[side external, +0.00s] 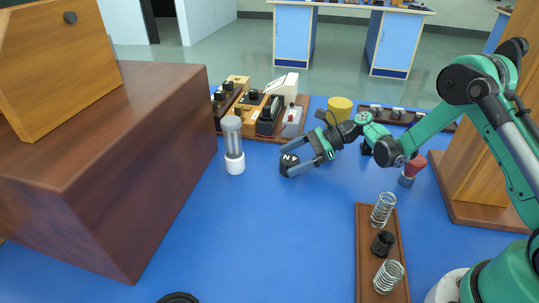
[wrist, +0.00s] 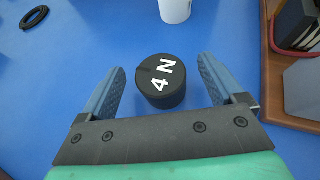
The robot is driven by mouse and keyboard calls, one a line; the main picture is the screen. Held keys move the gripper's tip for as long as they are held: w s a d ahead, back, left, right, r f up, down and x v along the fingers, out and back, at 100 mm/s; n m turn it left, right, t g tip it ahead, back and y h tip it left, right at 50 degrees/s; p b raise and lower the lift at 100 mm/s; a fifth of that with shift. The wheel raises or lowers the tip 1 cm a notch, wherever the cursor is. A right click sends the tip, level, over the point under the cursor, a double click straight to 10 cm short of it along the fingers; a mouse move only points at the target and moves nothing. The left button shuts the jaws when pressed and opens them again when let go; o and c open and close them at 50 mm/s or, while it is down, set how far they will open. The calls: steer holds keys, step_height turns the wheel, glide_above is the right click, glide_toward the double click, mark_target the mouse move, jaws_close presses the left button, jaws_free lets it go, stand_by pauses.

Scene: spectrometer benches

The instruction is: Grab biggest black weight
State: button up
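A black cylindrical weight marked "4 N" (wrist: 161,85) stands upright on the blue table, with its white label facing up. It also shows in the side external view (side external: 288,165). My gripper (wrist: 161,66) is open, with one blue finger on each side of the weight and visible gaps between. In the side external view my gripper (side external: 288,160) is low over the table, its fingers reaching around the weight. A smaller black piece (side external: 383,243) sits between two springs in a wooden tray at the front right.
A clear tube with a white base (side external: 235,163) stands just left of the weight. Behind are wooden trays of instruments (side external: 262,110) and a yellow cylinder (side external: 340,107). A brown box (side external: 110,170) fills the left. A black ring (wrist: 34,17) lies flat.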

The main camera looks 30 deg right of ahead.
jaws_close()
steer(key=shift+r, duration=0.1)
